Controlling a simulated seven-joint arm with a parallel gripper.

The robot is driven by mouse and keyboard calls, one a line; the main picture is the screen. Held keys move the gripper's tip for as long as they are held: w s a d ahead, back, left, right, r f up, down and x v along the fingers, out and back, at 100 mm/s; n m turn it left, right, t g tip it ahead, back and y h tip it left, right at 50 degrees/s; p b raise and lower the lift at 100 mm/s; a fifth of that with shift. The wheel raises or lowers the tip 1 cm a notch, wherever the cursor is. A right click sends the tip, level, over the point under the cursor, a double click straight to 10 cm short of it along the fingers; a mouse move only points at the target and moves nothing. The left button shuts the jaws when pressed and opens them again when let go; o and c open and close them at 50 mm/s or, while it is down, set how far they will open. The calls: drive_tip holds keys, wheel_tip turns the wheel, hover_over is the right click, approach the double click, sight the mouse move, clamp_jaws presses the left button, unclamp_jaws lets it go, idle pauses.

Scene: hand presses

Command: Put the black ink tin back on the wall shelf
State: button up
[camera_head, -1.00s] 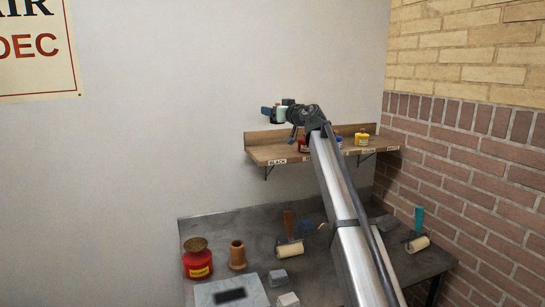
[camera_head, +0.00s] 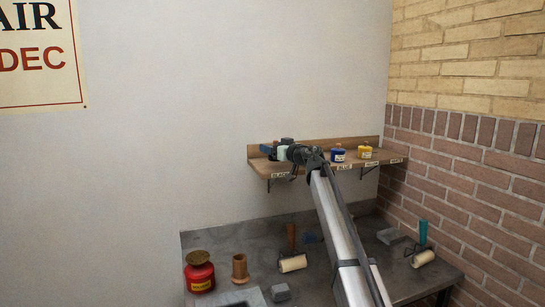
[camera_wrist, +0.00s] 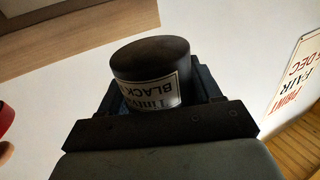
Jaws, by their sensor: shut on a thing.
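The black ink tin (camera_wrist: 152,60) is between the jaws of my gripper (camera_wrist: 155,88) in the wrist view, its label reading upside down there. My gripper is shut on it. In the head view my gripper (camera_head: 273,151) is at the left end of the wooden wall shelf (camera_head: 258,164), close over the part with the black label (camera_head: 281,175). My wrist hides most of the tin there, and I cannot tell whether it touches the shelf. The shelf (camera_wrist: 70,28) also shows at the upper left of the wrist view.
A blue tin (camera_head: 338,156) and a yellow tin (camera_head: 365,152) stand further right on the shelf. A red object (camera_wrist: 5,122) shows at the wrist view's left edge. The bench below holds a red can (camera_head: 199,276), rollers (camera_head: 293,263) and grey blocks (camera_head: 281,292).

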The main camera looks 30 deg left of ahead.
drive_tip(key=shift+f, duration=1.45)
drive_tip(key=shift+f, duration=0.1)
drive_tip(key=o, duration=1.2)
drive_tip(key=shift+o, duration=0.2)
drive_tip(key=v, duration=1.2)
